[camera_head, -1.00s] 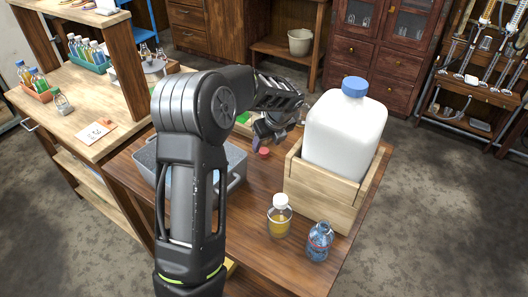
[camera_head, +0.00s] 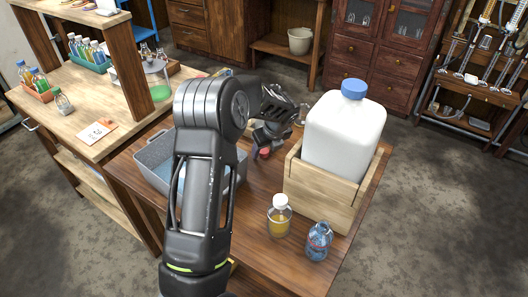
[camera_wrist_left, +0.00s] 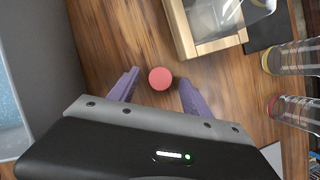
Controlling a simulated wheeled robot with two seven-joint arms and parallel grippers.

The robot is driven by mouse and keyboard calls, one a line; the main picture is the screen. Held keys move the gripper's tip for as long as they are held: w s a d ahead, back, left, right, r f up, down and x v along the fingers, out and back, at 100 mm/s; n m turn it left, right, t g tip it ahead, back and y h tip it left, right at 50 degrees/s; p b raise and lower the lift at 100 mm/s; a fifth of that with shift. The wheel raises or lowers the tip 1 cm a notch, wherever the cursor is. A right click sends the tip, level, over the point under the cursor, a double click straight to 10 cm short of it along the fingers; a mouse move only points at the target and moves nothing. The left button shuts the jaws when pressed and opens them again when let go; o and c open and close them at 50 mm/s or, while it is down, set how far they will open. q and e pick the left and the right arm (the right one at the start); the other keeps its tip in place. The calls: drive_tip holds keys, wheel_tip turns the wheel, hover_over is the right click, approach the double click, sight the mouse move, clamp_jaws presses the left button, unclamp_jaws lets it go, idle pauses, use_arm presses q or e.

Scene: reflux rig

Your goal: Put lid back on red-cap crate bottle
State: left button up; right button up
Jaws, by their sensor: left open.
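A small round red cap (camera_head: 264,153) lies on the brown table, left of the wooden crate (camera_head: 315,197). In the left wrist view the red cap (camera_wrist_left: 160,78) sits between the two purple fingertips, with bare table showing on both sides of it. My left gripper (camera_head: 259,150) is open and reaches down over the cap, not closed on it. A large white jug with a blue cap (camera_head: 345,128) stands upright in the crate. I cannot tell which bottle the red cap belongs to. My right gripper is not in view.
A grey tub (camera_head: 153,160) stands left of my gripper. An amber bottle with a white cap (camera_head: 279,217) and a blue bottle (camera_head: 318,241) stand near the front. The left wrist view shows a pale wooden frame (camera_wrist_left: 181,28) holding something clear, and glass vessels (camera_wrist_left: 295,58) at right.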

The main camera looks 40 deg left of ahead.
use_arm(q)
clamp_jaws()
idle(0.6)
